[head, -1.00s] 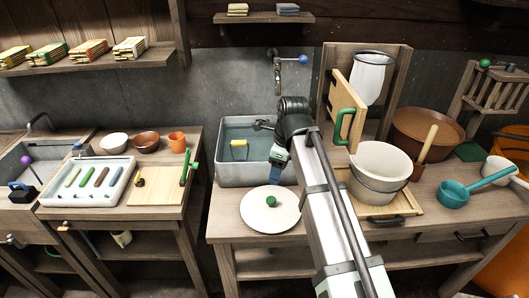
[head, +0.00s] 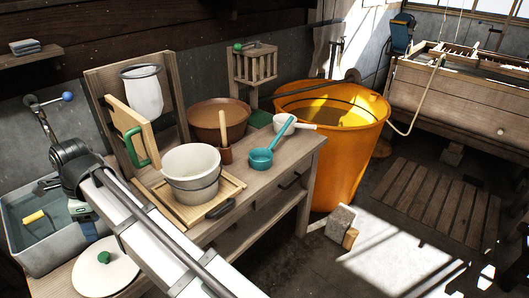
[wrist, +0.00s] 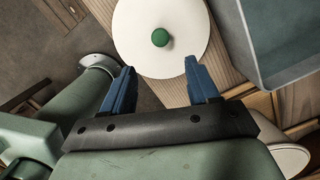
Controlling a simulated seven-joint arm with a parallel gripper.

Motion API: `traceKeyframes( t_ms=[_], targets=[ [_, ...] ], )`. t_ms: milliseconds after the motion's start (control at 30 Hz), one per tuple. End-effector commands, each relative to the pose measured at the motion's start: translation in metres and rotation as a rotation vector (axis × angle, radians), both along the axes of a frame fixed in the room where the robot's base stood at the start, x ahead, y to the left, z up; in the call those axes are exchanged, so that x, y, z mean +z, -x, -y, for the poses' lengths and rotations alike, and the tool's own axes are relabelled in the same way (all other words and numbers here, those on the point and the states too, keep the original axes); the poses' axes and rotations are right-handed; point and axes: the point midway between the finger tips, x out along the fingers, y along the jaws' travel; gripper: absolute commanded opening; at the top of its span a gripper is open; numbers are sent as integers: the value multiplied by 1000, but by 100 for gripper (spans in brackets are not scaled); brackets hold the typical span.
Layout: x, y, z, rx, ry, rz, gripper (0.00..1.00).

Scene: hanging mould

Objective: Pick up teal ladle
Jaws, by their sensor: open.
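The teal ladle (head: 265,156) rests near the right end of the wooden workbench, its bowl toward the front and its handle slanting up to the back right. A white dipper (head: 286,124) lies just behind it. The ladle is not in the wrist view. My gripper (wrist: 152,85) has two blue fingers spread apart with nothing between them. In the wrist view it hangs near the white round lid with a green knob (wrist: 160,38), far to the left of the ladle.
A grey water basin (head: 45,262) is at left. A big orange tub (head: 340,150) stands beyond the bench's right end.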

Motion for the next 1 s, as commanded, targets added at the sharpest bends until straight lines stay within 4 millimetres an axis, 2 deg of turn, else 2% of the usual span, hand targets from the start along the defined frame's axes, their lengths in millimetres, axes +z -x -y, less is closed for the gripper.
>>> traceKeyframes(
  t_ms=[467,567,767,867,1000],
  targets=[
    [0,0,0,0,0,0,60],
    [0,0,0,0,0,0,53],
    [0,0,0,1,0,0,53],
    [-6,4,3,29,-4,-2,53],
    [-30,22,15,172,-27,-8,53]
  ],
)
